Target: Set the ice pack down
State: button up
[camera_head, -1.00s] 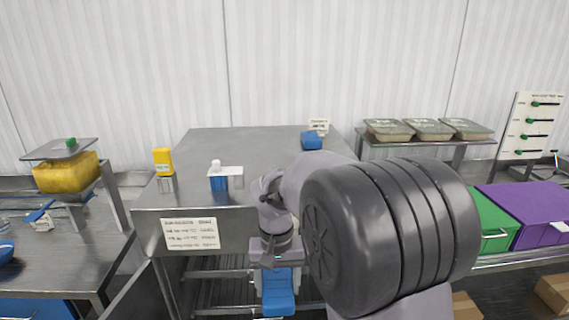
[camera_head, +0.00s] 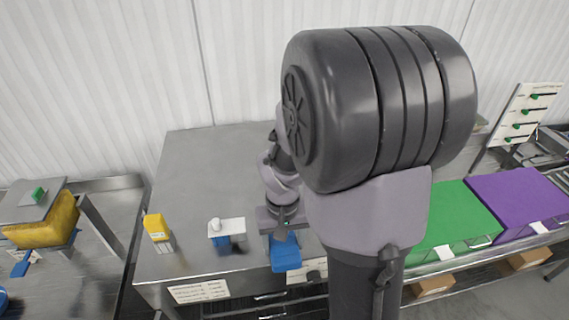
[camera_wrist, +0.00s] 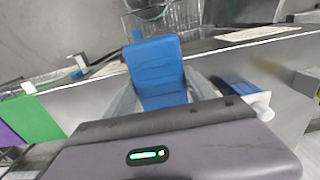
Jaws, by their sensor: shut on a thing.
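The blue ice pack (camera_head: 285,254) is in my gripper (camera_head: 284,238), near the front edge of the steel table (camera_head: 200,165) in the head view. In the wrist view the ice pack (camera_wrist: 157,72) sits between the two grey fingers of my gripper (camera_wrist: 163,98), which is shut on it. The table's front edge runs behind it there. I cannot tell exactly how high the pack is above the table. My arm hides the table's right part in the head view.
A white-topped holder with a blue front (camera_head: 227,233) and a yellow item (camera_head: 157,227) stand left of my gripper. A green bin (camera_head: 452,220) and a purple bin (camera_head: 518,200) are at right. The table's middle left is bare.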

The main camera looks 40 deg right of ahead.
jog(key=w+d+p, duration=0.1)
jog(key=w+d, duration=0.2)
jog(key=w+d+p, duration=0.1)
jog(key=w+d, duration=0.2)
jog(key=w, duration=0.1)
jog(key=w+d+f+p, duration=0.1)
jog(key=w+d+p, duration=0.1)
jog(key=w+d, duration=0.1)
jog(key=shift+w, duration=0.45)
notch_tip(320, 180, down, 3)
jog(key=shift+f+p, duration=0.1)
jog(key=shift+p, duration=0.45)
jog(key=shift+w+d+f, duration=0.15)
jog(key=shift+w+f, duration=0.15)
jog(key=shift+f, duration=0.05)
jog(key=shift+s, duration=0.1)
jog(key=shift+s, duration=0.1)
jog(key=shift+f+b, duration=0.15)
jog(key=shift+b, duration=0.2)
jog(key=o, duration=1.7)
jog(key=shift+o, duration=0.2)
